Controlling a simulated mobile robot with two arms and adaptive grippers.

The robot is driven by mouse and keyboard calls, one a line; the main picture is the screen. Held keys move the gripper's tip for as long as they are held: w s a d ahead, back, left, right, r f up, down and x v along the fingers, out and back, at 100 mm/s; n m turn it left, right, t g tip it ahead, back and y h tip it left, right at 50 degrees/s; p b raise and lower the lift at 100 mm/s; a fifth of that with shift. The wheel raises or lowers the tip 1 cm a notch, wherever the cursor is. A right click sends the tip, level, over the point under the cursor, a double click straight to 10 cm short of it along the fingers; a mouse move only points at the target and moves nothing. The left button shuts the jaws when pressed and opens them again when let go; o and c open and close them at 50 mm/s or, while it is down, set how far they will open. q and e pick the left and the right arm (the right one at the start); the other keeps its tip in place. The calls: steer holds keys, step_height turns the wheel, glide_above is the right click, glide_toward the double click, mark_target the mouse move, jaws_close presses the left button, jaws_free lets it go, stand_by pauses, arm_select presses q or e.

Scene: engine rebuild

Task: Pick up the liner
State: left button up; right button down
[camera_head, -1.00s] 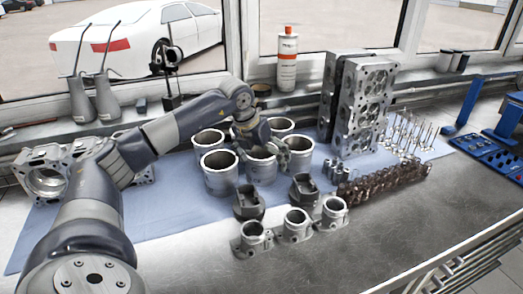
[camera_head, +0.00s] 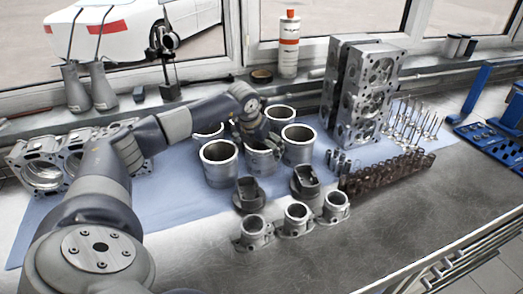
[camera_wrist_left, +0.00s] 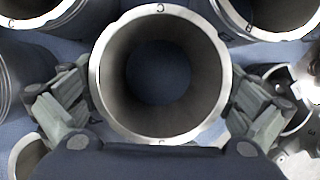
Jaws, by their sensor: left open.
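Several grey metal cylinder liners stand upright on a blue mat (camera_head: 180,200). My left gripper (camera_head: 262,140) is over the front middle liner (camera_head: 260,163) and hides part of its rim. In the left wrist view this liner (camera_wrist_left: 160,132) is seen from above, with its round bore open. The fingers of my left gripper (camera_wrist_left: 158,100) are spread on either side of it; I cannot tell whether they touch its wall. Another liner (camera_head: 219,165) stands to its left, one (camera_head: 298,147) to its right and one (camera_head: 280,116) behind. My right gripper is not in view.
Two dark pistons (camera_head: 249,195) and several small flanged metal cylinders (camera_head: 296,219) stand in front. The front right of the bench is bare.

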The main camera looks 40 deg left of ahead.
arm_select(q)
steer(key=shift+x, duration=1.05)
steer(key=shift+r, duration=0.15)
steer(key=c, duration=1.1)
